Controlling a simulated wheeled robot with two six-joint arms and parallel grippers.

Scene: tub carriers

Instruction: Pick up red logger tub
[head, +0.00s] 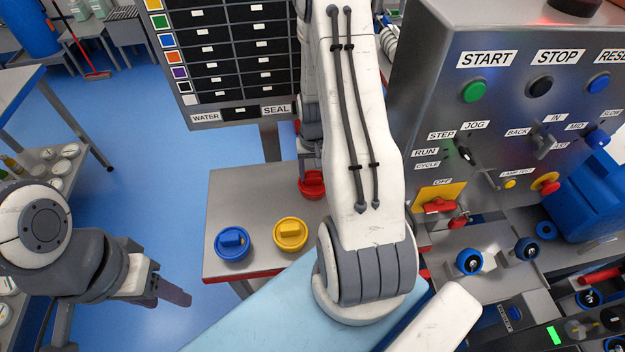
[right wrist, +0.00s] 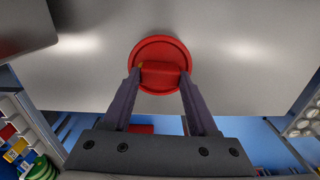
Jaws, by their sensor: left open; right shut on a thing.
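The red logger tub (head: 312,186) is at the far right part of a small grey table, partly hidden by my right arm. In the right wrist view the red tub (right wrist: 160,47) is a round red disc with a raised red block across its middle. My right gripper (right wrist: 160,76) is shut on that block, one finger on each side. I cannot tell whether the tub is clear of the table top. My left gripper (head: 170,290) is open and empty, low at the left, over the blue floor and away from the tubs.
A blue tub (head: 233,244) and a yellow tub (head: 290,234) stand on the same grey table (head: 228,200). A label board (head: 230,50) rises behind it. A control panel (head: 520,120) with buttons and switches stands close on the right. Blue floor is free at left.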

